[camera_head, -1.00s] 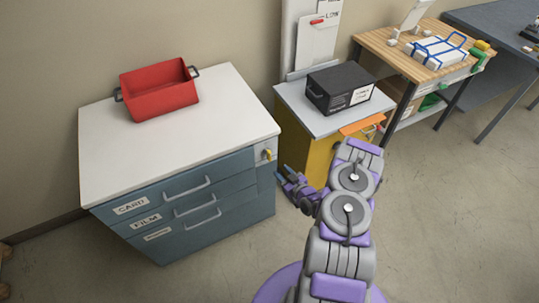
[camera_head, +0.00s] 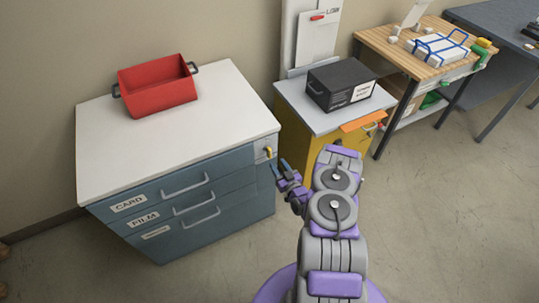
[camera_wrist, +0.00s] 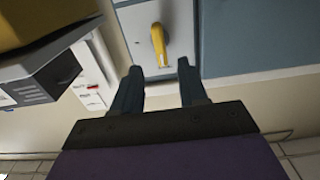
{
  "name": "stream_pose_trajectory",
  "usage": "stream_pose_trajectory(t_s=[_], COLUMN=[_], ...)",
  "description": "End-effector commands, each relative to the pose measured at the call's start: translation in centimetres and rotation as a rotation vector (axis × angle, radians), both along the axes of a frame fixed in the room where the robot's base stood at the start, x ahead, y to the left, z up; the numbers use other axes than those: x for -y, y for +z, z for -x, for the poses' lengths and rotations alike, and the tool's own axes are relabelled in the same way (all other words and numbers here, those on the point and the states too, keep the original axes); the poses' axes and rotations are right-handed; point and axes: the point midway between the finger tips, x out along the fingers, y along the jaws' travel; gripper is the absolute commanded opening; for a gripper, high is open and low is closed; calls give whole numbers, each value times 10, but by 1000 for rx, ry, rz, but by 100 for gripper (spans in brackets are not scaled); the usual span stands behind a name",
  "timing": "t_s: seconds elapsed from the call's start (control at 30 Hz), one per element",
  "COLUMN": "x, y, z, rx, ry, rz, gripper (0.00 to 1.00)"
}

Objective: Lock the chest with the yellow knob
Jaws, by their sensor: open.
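The chest (camera_head: 225,195) is blue-grey with a white top and drawers labelled CARD and FILM, all of which look shut. Its yellow knob (camera_head: 268,152) sits on a pale plate at the upper right of the front. In the wrist view the yellow knob (camera_wrist: 158,44) is a lever lying nearly along the picture's vertical, just beyond my fingertips. My gripper (camera_head: 281,168) is just in front of the knob, to its lower right in the head view. In the wrist view my gripper (camera_wrist: 160,72) is open, its two fingers on either side of the knob's line, with nothing between them.
A red bin (camera_head: 158,90) stands on the chest. To the right, a yellow cabinet (camera_head: 308,143) bears a black box (camera_head: 341,85) and an orange piece (camera_head: 363,121) at its front edge. A wooden table (camera_head: 400,55) stands farther right. The floor at right is clear.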

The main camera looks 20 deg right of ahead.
Motion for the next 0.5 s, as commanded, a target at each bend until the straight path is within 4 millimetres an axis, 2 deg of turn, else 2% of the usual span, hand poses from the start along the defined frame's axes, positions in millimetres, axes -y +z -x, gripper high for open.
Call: stream_pose_trajectory(t_s=[0.1, 0.3, 0.5], x=[-3, -3, -3], y=[-2, 0, -1], z=[-25, -61, -81], rx=[1, 3, -3], ry=[5, 3, 2], rz=[2, 2, -1], gripper=[43, 43, 43])
